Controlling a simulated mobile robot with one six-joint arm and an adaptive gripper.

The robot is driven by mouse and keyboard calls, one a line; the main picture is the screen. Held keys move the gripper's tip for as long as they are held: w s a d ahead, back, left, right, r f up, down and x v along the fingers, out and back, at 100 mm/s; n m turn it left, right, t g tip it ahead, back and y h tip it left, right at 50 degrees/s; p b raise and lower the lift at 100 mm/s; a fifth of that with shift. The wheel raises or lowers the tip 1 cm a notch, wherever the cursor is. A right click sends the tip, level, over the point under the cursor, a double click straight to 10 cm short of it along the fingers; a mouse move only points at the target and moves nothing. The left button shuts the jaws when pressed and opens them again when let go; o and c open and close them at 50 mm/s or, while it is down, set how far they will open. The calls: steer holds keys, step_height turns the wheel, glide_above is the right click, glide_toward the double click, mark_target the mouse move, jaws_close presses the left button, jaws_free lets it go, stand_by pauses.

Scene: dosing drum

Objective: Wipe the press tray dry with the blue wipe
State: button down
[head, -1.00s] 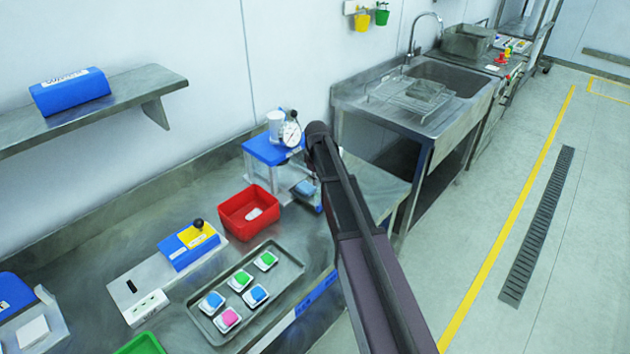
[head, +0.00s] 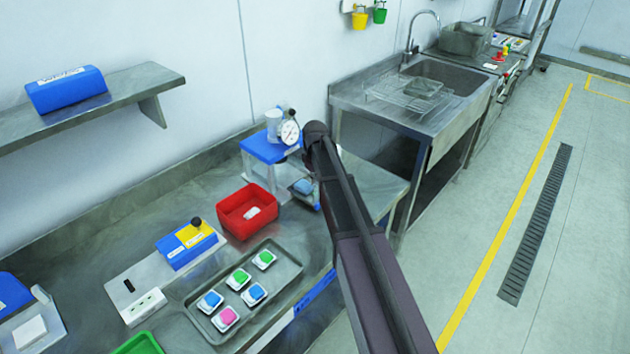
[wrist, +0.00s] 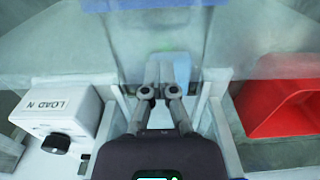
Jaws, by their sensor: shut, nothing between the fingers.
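The press (head: 268,150) has a blue top plate, a round dial gauge and pale legs, and stands at the back of the bench. A light-blue patch low at its right side, which looks like the blue wipe (head: 303,186), lies on or by the press tray. It also shows as a pale blue shape (wrist: 181,70) beyond my fingers in the wrist view. My gripper (wrist: 160,93) is shut and empty, its fingertips close together between the pale press posts. My arm hides the gripper in the head view. I cannot make out the tray surface or any wetness clearly.
A red bin (head: 248,210) holding a white piece stands left of the press; it is at right in the wrist view (wrist: 285,105). A white "LOAD N" box (wrist: 58,112) sits left of my fingers. A metal tray (head: 285,275) holds several coloured pieces. A sink (head: 440,80) is beyond.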

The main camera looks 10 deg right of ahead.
steer(key=shift+f+b, duration=1.2)
steer(key=shift+f, duration=0.05)
stand_by(6.8)
